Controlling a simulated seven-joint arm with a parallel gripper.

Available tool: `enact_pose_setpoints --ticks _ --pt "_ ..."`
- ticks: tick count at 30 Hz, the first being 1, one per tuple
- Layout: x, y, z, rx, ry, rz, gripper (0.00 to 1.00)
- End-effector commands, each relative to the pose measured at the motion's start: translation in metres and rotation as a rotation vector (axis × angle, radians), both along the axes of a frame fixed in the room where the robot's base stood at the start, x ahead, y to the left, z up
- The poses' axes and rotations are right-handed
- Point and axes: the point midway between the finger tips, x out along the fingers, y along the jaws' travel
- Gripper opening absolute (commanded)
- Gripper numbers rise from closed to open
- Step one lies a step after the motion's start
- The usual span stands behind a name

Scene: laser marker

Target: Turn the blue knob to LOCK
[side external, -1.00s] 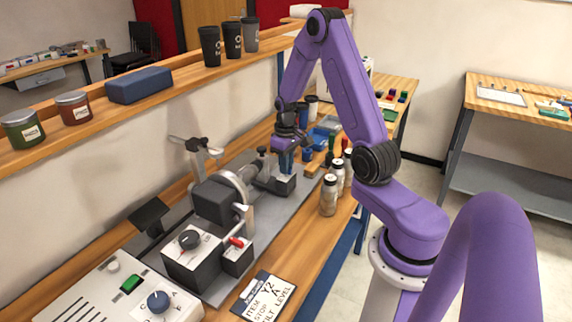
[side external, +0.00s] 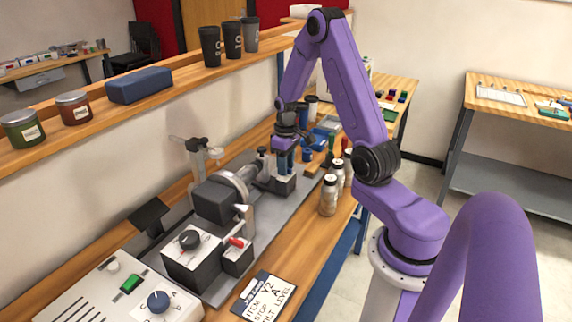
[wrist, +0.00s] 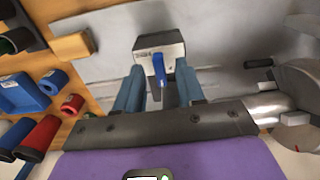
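In the wrist view, a bright blue lever-shaped knob (wrist: 159,66) sits on a block (wrist: 150,47) with a pale top face. Small marking on that face is too small to read. My gripper (wrist: 160,88) has its two blue-grey fingers apart, one on each side of the knob in this view. I see no finger clearly touching the knob. In the side external view, my gripper (side external: 287,160) points down over the dark block (side external: 277,184) at the far end of the grey machine bed. The knob is hidden there behind the fingers.
A grey chuck unit (side external: 217,198) stands left of the gripper on the bed. A front control box (side external: 150,290) carries a separate dark blue dial (side external: 158,301).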

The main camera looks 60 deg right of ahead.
Motion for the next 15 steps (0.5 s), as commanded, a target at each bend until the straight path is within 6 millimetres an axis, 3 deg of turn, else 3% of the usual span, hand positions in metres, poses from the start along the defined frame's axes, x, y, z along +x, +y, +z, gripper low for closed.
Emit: enact_pose_setpoints --ticks 8,15 --pt "0.0 0.0 0.002 0.0 -0.001 -0.002 0.38" --pt "0.001 0.0 0.03 -0.002 -0.004 -0.002 0.38"
